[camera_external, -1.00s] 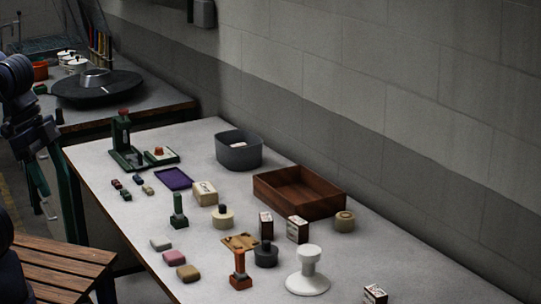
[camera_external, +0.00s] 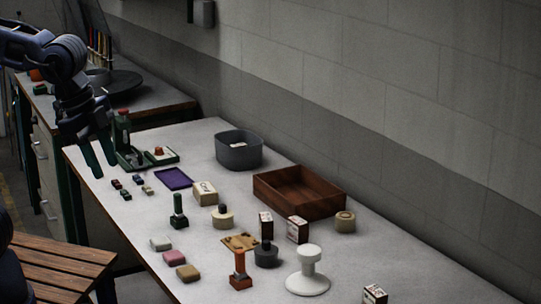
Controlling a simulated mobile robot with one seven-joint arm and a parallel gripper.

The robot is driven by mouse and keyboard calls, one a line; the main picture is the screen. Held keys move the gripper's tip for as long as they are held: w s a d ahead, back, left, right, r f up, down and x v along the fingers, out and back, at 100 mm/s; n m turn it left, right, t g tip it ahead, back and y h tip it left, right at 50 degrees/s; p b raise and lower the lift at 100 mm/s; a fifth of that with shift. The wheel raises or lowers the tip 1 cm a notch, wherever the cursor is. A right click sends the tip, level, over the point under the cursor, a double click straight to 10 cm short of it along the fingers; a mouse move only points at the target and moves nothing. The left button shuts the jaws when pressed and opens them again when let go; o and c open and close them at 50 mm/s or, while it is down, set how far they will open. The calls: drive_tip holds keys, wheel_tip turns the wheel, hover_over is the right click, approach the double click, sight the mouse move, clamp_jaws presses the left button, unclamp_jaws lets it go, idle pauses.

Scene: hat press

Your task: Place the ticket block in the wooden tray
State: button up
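The wooden tray (camera_external: 283,200) is an empty brown open box at the back right of the table. No block is clearly readable as the ticket block. A cream block with dark lettering (camera_external: 205,193) lies mid-table, left of the tray. Small boxes with printed labels stand near the tray: one dark-sided box (camera_external: 266,225) and another (camera_external: 297,230) in front of it, and a third (camera_external: 375,295) at the front right.
A green press (camera_external: 125,145) stands close to the right of my gripper. A grey bin (camera_external: 239,150) and purple tray (camera_external: 174,178) are at the back. Hand stamps, including a white one (camera_external: 308,272), and coloured pads (camera_external: 188,273) fill the front.

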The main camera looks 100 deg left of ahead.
drive_tip(key=w+a+f+m+g, duration=0.2)
drive_tip(key=w+a+m, duration=0.1)
drive_tip(key=w+a, duration=0.9)
drive_tip(key=m+g, duration=0.2)
drive_tip(key=m, duration=0.6)
hover_over(266, 217)
drive_tip(key=shift+h, duration=0.4)
drive_tip(key=f, duration=2.4)
drive_tip(key=shift+d+f, duration=0.2)
drive_tip(key=shift+d, duration=0.1)
drive_tip(key=shift+a+f, duration=0.2)
drive_tip(key=shift+f, duration=0.25)
wheel_tip(266, 217, down, 10)
drive_tip(key=shift+a+f, duration=0.1)
drive_tip(key=c, duration=0.7)
